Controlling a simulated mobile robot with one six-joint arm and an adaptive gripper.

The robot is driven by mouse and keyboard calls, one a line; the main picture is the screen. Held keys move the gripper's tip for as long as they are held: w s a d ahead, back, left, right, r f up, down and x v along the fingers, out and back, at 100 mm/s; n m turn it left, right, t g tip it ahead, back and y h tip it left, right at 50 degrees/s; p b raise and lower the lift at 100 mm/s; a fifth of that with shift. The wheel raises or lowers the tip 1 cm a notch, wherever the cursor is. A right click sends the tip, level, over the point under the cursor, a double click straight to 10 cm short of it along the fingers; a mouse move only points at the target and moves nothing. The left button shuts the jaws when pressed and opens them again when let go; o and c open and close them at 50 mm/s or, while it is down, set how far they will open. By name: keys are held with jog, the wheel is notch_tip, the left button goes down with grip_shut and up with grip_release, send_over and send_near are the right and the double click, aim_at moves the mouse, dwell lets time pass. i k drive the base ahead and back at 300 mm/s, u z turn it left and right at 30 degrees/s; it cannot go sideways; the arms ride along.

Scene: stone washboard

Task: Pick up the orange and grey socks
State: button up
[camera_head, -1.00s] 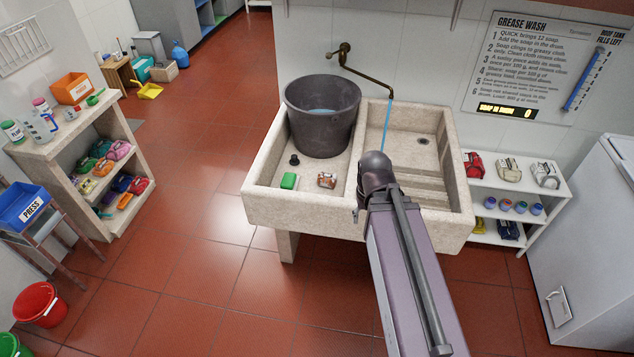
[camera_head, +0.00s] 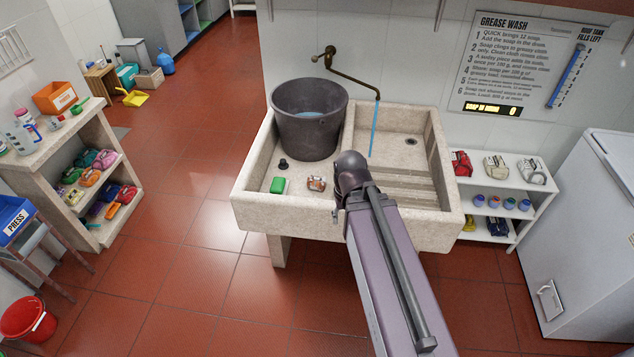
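A small orange-brown and pale grey bundle (camera_head: 316,183), which looks like folded socks, lies on the front left floor of the stone washboard sink (camera_head: 250,212). It is too small to make out in detail. An orange bundle (camera_head: 91,177) sits among several coloured bundles on the left shelf unit; I cannot tell if it has grey on it. My arm reaches up from the bottom, its dark joint in front of the sink, just right of the orange-brown bundle. My gripper is hidden behind my arm.
A green soap block (camera_head: 278,185) and a dark plug (camera_head: 283,164) lie beside the bundle. A big grey bucket (camera_head: 308,135) stands behind them. Water runs from the tap (camera_head: 330,57) into the right basin. A white shelf (camera_head: 504,212) and white chest (camera_head: 590,245) stand right.

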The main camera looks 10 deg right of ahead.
aim_at(318, 184)
jog(key=z, duration=0.05)
jog(key=i, duration=0.95)
jog(key=u, duration=0.05)
